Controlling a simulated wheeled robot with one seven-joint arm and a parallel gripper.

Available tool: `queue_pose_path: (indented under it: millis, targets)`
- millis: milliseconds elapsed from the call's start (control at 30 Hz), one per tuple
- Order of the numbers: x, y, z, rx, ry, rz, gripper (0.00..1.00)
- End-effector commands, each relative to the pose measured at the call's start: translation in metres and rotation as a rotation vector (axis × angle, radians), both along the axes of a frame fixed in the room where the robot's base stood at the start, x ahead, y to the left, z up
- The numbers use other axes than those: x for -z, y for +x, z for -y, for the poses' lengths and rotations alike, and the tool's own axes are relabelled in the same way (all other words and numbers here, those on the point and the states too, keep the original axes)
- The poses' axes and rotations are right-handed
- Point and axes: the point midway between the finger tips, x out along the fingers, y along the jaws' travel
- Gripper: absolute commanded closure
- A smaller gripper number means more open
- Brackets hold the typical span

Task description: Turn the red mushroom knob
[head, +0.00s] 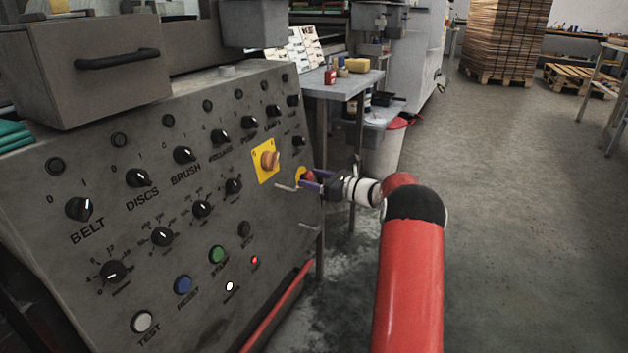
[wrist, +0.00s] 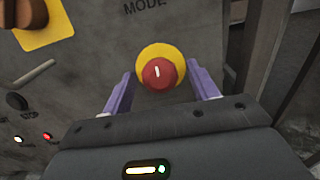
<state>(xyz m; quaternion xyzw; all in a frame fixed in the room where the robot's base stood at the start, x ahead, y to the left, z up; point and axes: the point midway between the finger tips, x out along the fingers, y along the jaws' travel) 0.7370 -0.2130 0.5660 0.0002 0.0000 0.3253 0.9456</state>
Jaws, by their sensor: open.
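The red mushroom knob (wrist: 159,74) sits on a round yellow plate (wrist: 163,53) on the grey control panel, below the word MODE. It has a white mark on its face that stands about upright in the wrist view. My gripper (wrist: 160,84) is open, with one purple finger on each side of the knob and gaps between fingers and knob. In the head view my gripper (head: 310,180) is at the panel's right edge, and the knob (head: 309,175) is partly hidden between the fingers.
An orange rotary switch on a yellow square plate (head: 265,161) is just left of the knob. A metal handle (head: 287,187) sticks out close by. Several black knobs and coloured buttons cover the panel (head: 190,270). A side table (head: 345,85) stands behind.

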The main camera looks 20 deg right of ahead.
Motion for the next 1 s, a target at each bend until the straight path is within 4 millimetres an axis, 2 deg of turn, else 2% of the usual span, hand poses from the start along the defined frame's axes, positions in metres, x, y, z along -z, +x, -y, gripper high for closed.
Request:
queue_pose_path:
  millis: [100,433,767,1000]
  targets:
    - [0.0000,-0.0002,0.0003,0.000,0.000,0.000,0.41]
    - [-0.0001,-0.0003,0.0004,0.000,0.000,0.000,0.84]
    - [-0.0035,-0.0007,0.0008,0.011,0.043,-0.034,0.85]
    - [-0.0063,-0.0011,0.0009,0.039,0.161,-0.127,0.85]
